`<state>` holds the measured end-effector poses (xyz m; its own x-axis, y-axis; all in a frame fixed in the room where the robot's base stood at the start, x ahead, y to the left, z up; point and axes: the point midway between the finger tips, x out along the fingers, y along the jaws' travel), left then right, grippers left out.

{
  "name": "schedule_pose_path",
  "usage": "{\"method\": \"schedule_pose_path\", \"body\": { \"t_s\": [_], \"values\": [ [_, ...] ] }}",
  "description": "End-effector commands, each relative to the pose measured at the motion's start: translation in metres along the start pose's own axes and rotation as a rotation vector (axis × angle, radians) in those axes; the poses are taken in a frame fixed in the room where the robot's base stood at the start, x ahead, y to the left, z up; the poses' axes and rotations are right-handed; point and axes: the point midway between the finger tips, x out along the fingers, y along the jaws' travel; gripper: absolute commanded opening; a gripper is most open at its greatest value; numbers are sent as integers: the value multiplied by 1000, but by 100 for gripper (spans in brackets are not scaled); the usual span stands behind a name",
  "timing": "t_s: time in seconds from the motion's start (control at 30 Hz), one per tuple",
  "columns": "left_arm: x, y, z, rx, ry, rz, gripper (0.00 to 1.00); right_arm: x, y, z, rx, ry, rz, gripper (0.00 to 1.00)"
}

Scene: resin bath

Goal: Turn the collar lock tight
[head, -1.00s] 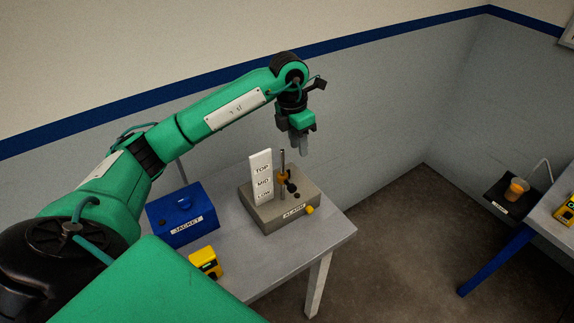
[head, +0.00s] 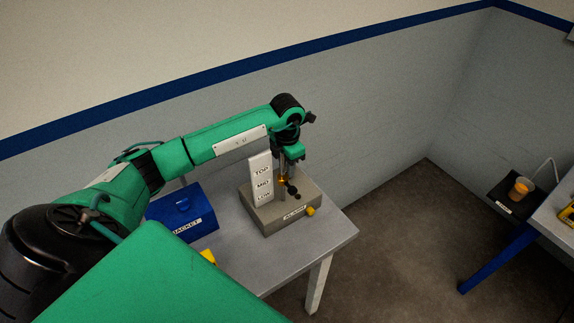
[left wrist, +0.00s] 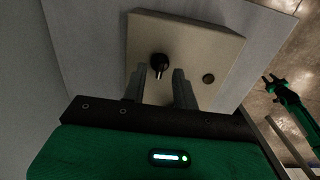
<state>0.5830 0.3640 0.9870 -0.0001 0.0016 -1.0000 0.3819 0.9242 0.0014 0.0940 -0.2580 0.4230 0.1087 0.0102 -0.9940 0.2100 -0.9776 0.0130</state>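The grey box labelled ALARM (head: 275,220) stands on the table with an upright metal post. An orange collar (head: 282,181) sits around the post at about the MID mark of the white TOP/MID/LOW plate (head: 260,178). A black knob (head: 292,189) sticks out from the collar; a black knob (left wrist: 159,62) also shows in the left wrist view. My left gripper (head: 291,168) points down at the post, just above the collar. In the left wrist view its fingers (left wrist: 161,78) are apart, with the knob just beyond their tips. Contact is unclear. A green arm, probably my right (left wrist: 290,103), shows small there.
A blue JACKET box (head: 182,215) stands left of the alarm box, with a yellow item (head: 208,256) in front. A cup of orange liquid (head: 521,188) stands far right. The table's right front corner is clear.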

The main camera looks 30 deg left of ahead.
Motion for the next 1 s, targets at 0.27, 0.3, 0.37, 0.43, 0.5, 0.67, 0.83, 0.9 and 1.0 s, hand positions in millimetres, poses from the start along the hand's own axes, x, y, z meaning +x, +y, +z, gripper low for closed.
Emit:
{"method": "schedule_pose_path", "body": {
  "t_s": [0.27, 0.3, 0.37, 0.43, 0.5, 0.67, 0.83, 0.9, 1.0],
  "values": [
    [19, 0, 0, 0, 0, -1, 29, -6, -4, 8, 0, -12, -5, 36],
    [19, 0, 0, 0, 0, -1, 29, -6, -4, 10, -1, -15, -4, 36],
    [19, 0, 0, 1, 0, 0, 29, -6, -2, 14, -2, -19, -3, 36],
    [19, 0, 0, 1, -1, 0, 29, -6, -1, 16, -3, -22, -1, 36],
    [19, 0, 0, 1, -1, 0, 27, -6, 1, 17, -4, -24, 1, 36],
    [19, 0, 0, 1, -1, -1, 0, -6, 5, 17, -5, -23, 5, 36],
    [19, 0, 0, 7, -1, 0, 0, -4, 5, 15, -5, -21, 5, 36],
    [20, 0, 0, 18, -2, 1, 0, -2, 5, 15, -5, -20, 5, 36],
    [21, 0, 1, 46, -3, 1, 0, 4, 5, 15, -5, -20, 5, 36]
  ]
}}
